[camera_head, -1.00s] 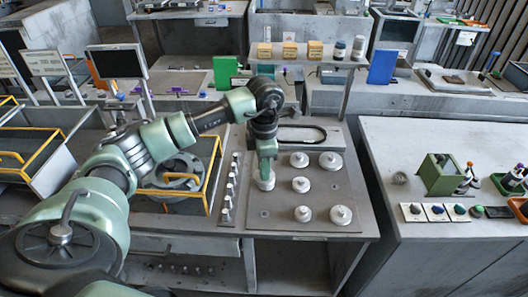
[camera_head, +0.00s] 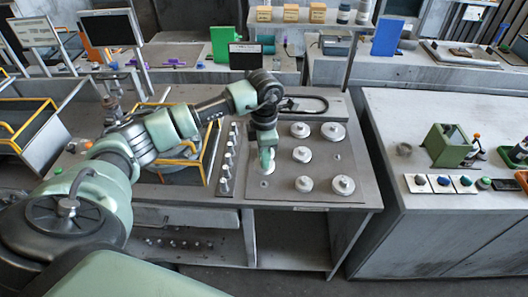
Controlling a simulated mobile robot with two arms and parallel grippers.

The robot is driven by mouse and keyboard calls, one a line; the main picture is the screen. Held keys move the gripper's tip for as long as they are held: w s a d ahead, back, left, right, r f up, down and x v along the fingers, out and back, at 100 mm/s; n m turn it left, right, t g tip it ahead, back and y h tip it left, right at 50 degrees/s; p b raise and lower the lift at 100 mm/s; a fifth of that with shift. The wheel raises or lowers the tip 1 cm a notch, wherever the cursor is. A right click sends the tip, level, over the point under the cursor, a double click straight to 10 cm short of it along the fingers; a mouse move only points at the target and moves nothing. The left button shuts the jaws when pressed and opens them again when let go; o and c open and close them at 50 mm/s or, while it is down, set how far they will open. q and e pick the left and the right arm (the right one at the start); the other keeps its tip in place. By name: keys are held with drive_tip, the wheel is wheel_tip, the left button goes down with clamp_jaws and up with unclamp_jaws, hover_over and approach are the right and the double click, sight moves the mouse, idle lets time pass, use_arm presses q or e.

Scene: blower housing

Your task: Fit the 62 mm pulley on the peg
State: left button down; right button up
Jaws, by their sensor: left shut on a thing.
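My left gripper (camera_head: 267,158) points down at the left column of the grey board (camera_head: 325,165). It is shut on a pale round pulley (camera_head: 267,168), of which only a part shows below the fingers. Its size cannot be read. Whether a peg is under it or inside it is hidden by the gripper. My right gripper is not in view.
A row of small metal parts (camera_head: 227,160) on a strip and a yellow-edged bin (camera_head: 207,160) lie left of the board. A dark belt loop (camera_head: 305,105) lies behind. A second bench (camera_head: 435,120) on the right carries a green box (camera_head: 448,144).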

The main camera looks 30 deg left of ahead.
use_arm(q)
drive_tip(key=b, duration=0.3)
hover_over(264, 182)
wheel_tip(264, 182, down, 5)
drive_tip(key=shift+w+f, duration=0.1)
drive_tip(key=shift+f, duration=0.05)
drive_tip(key=shift+f+b, duration=0.4)
drive_tip(key=shift+f, duration=0.15)
drive_tip(key=shift+f+b, duration=0.1)
drive_tip(key=shift+b, duration=0.25)
idle(0.3)
drive_tip(key=shift+f, duration=0.15)
idle(0.3)
drive_tip(key=shift+f+b, duration=0.4)
drive_tip(key=shift+b, duration=0.15)
drive_tip(key=shift+f, duration=0.1)
drive_tip(key=shift+f+b, duration=0.4)
drive_tip(key=shift+b, duration=0.1)
drive_tip(key=c, duration=1.1)
unclamp_jaws()
drive_tip(key=shift+c, duration=0.2)
